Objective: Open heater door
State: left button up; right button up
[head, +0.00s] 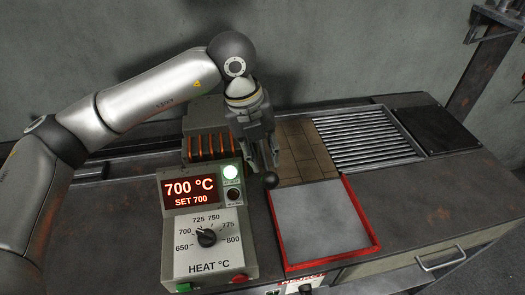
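The heater (208,140) is a dark, worn box with glowing orange slots, at the back behind its control panel (208,228). The panel display (190,193) reads 700 °C, SET 700, with a green lamp lit beside it. A dark ball knob (271,180) shows at the right of the panel, probably the door handle. My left gripper (264,166) points down at the heater's right side, its fingers apart, just above the knob. I cannot tell whether it touches the knob. The gripper hides part of the heater, and the door itself is not clearly visible. My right gripper is out of view.
A red-rimmed tray (376,240) with a grey surface lies right of the panel. Behind it are brown tiles (308,150), a slatted metal rack (362,137) and a dark plate (434,129). A drawer handle (442,261) is on the bench front.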

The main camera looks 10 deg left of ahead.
pick_arm(q)
grip_shut()
jog(key=shift+r, duration=0.15)
jog(key=shift+w+r+p, duration=0.2)
jog(key=shift+r+p, duration=0.3)
jog(key=shift+r, duration=0.05)
jog(key=w+a+r+g+h+p, duration=0.2)
jog(key=w+r+g+p, duration=0.4)
jog(key=r+p, duration=0.5)
jog(key=shift+w+a+r+n+g+p, duration=0.35)
jog(key=shift+w+r, duration=0.2)
jog(key=shift+w, duration=0.7)
